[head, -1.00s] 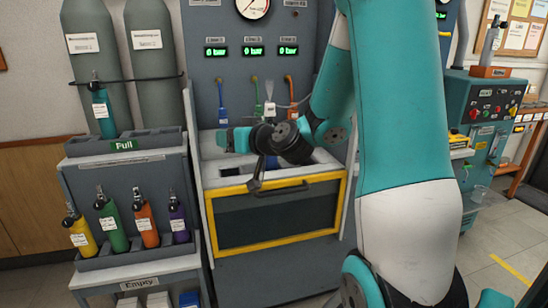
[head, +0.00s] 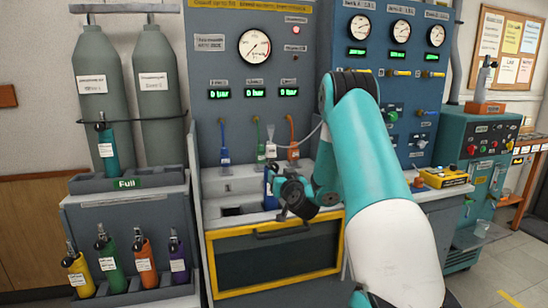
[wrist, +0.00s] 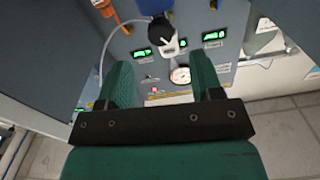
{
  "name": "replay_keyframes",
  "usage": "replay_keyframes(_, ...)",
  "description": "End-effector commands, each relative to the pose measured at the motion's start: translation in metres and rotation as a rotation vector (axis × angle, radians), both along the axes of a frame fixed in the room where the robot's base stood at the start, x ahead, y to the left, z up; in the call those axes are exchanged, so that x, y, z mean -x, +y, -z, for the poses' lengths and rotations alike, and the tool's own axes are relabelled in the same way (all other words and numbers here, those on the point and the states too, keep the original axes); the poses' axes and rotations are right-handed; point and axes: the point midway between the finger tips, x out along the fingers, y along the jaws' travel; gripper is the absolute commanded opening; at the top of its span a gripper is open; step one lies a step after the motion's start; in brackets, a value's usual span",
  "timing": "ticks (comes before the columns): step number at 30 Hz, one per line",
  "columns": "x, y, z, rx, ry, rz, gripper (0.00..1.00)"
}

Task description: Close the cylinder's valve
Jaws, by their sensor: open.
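A blue cylinder (head: 269,184) stands upright in the test bench, partly hidden by my wrist in the head view. Its black valve knob with a pale pointer (wrist: 161,31) is at the top centre of the wrist view, with blue of the cylinder behind it. A pale hose runs beside it. My gripper (wrist: 163,82) is open and empty, its two teal fingers spread. The knob lies ahead of the gap between the fingers, apart from them. In the head view the fingers are hidden behind my dark wrist.
Blue, green and orange hoses hang on the bench panel (head: 262,110). A yellow-framed door (head: 276,258) is below the bench. A rack marked Full (head: 127,183) holds a teal cylinder, and several coloured cylinders stand below it at left.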

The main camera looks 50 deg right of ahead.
Motion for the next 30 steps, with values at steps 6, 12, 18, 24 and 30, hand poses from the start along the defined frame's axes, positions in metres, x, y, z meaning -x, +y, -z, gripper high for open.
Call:
replay_keyframes(6, -0.033, -0.018, -0.008, 0.003, 0.001, -0.005, 0.60)
replay_keyframes(12, -0.057, -0.033, -0.003, 0.001, 0.000, -0.004, 0.60)
replay_keyframes(18, -0.068, -0.041, 0.000, 0.000, 0.000, -0.001, 0.60)
replay_keyframes(24, -0.069, -0.042, 0.000, 0.000, 0.000, 0.000, 0.60)
replay_keyframes(30, -0.069, -0.042, 0.000, 0.000, 0.000, -0.001, 0.32)
